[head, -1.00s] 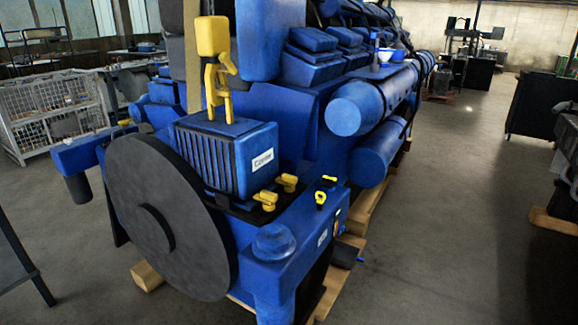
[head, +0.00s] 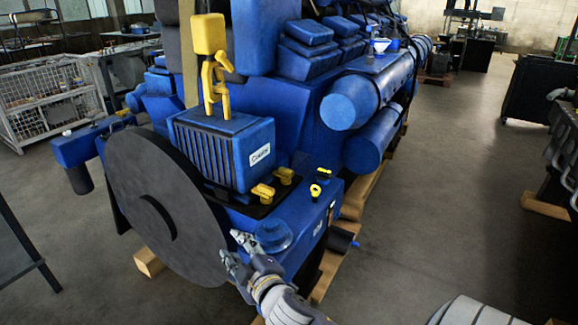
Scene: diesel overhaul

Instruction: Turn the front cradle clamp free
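Two yellow clamp handles sit at the foot of the ribbed blue box on its dark cradle plate. The nearer one (head: 263,193) is at the box's near right corner; the other (head: 285,175) is just behind it to the right. I cannot tell their turned state exactly. My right gripper (head: 234,250) comes in from the lower right, with its fingers spread and nothing between them. It is beside the blue dome, below and in front of the clamps, apart from them. My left gripper is not in view.
A big dark disc (head: 150,220) is on the left. A blue dome (head: 273,235) and small yellow-and-black fittings (head: 315,190) are close to the clamps. Open floor lies to the right.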

